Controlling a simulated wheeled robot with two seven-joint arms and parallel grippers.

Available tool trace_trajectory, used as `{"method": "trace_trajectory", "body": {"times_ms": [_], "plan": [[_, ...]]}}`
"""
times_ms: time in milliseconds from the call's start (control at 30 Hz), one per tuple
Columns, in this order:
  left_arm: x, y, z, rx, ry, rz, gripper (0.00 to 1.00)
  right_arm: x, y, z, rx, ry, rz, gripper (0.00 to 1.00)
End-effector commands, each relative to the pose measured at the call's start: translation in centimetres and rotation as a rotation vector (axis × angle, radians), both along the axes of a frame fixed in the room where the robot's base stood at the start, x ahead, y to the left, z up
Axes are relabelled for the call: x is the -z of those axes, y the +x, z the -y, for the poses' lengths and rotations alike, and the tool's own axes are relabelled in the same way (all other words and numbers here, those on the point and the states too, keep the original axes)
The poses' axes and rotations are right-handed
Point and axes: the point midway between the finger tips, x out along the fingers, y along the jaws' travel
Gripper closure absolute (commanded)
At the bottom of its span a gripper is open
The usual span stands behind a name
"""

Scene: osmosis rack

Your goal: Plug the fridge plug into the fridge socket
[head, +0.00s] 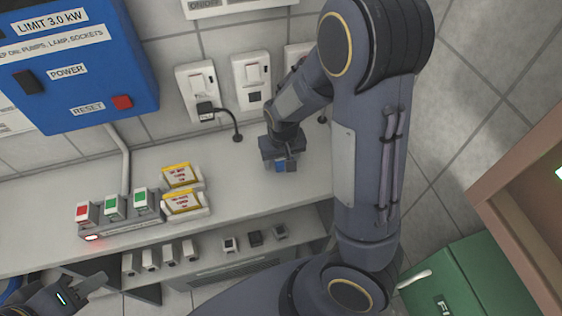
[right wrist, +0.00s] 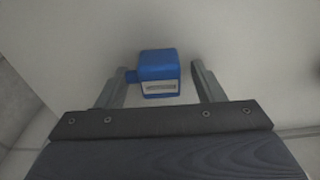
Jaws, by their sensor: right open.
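A blue plug (right wrist: 159,72) with a pale label lies on the pale surface in the right wrist view, between the two fingers of my right gripper (right wrist: 160,88). The fingers stand apart, one on each side, the left one very close to it. In the head view, my right gripper (head: 281,158) points down at the counter, with a bit of blue (head: 281,167) below it. Wall sockets (head: 252,82) stand behind; the left one (head: 196,80) holds a black plug (head: 206,111). The right one (head: 297,56) is partly hidden by my arm. My left gripper (head: 84,290) is at the lower left.
The counter (head: 245,180) carries a block of red and green switches (head: 112,208) and two yellow-labelled holders (head: 180,190). A blue power box (head: 75,65) hangs at upper left. Small items (head: 165,253) line a shelf below. A green cabinet (head: 460,280) stands at lower right.

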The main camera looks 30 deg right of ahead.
Motion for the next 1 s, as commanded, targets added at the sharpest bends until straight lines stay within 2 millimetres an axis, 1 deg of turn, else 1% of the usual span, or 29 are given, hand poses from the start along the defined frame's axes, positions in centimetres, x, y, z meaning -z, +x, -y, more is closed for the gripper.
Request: {"method": "trace_trajectory", "body": {"times_ms": [267, 367, 633, 867, 1000], "plan": [[-0.02, 0.0, 0.0, 0.0, 0.0, 0.0, 0.64, -0.03, 0.01, -0.01, 0.0, 0.0, 0.001, 0.38], [-0.02, 0.0, 0.0, 0.0, 0.0, 0.0, 0.64, -0.04, 0.01, -0.01, 0.0, 0.0, 0.001, 0.49], [-0.02, 0.0, 0.0, 0.0, 0.0, 0.0, 0.64, -0.05, 0.01, -0.01, 0.0, 0.0, 0.001, 0.84], [-0.08, 0.0, 0.0, 0.0, 0.0, 0.0, 0.64, -0.12, 0.03, 0.0, 0.0, 0.0, 0.001, 0.84], [-0.68, 0.0, 0.0, 0.0, 0.0, 0.0, 0.64, -0.77, 0.03, 0.0, 0.0, 0.001, 0.001, 0.84]]}}
